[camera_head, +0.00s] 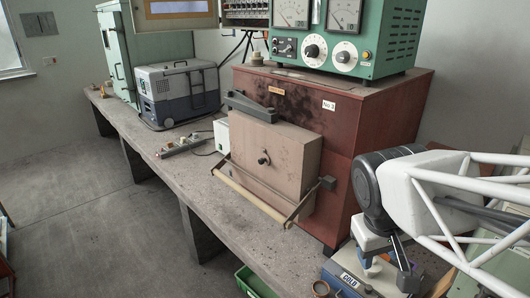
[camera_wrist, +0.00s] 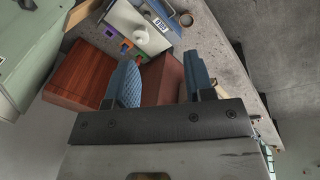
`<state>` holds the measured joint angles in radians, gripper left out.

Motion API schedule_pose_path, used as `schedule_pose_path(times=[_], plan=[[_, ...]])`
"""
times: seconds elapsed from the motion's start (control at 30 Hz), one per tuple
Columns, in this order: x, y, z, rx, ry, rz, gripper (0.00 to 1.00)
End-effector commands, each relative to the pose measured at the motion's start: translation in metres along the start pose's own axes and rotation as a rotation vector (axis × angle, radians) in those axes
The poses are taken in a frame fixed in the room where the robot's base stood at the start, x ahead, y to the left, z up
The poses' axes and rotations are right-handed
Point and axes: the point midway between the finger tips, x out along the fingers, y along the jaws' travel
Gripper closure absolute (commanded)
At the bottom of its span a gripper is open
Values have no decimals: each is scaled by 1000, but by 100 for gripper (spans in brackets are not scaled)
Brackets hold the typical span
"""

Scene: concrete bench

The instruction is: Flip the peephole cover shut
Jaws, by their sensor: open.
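The peephole cover (camera_head: 264,158) shows in the head view as a small dark fitting at the middle of the tan furnace door (camera_head: 290,157). It is too small to tell how far it is swung. The door sits on the front of the red-brown furnace (camera_head: 352,125). My gripper (camera_head: 388,276) is at the lower right, well apart from the cover, pointing down above the bench near a blue box marked COLD. In the wrist view my gripper (camera_wrist: 163,82) shows two blue-padded fingers apart with nothing held between them. I do not make out the cover there.
A bar handle (camera_head: 250,193) juts out below the door, and a dark arm (camera_head: 250,106) lies across its top. A green meter unit (camera_head: 345,42) stands on the furnace. The COLD box (camera_head: 345,281) and green bin (camera_head: 254,284) are near the front. A cooler (camera_head: 180,95) stands left.

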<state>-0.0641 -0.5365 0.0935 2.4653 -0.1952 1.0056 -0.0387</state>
Motion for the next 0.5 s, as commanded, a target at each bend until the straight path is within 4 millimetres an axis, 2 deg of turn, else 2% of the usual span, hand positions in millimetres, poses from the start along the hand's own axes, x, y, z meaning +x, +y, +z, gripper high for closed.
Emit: schedule_pose_path(times=[0.5], plan=[[13, 5, -100, -498, -226, 314, 52]])
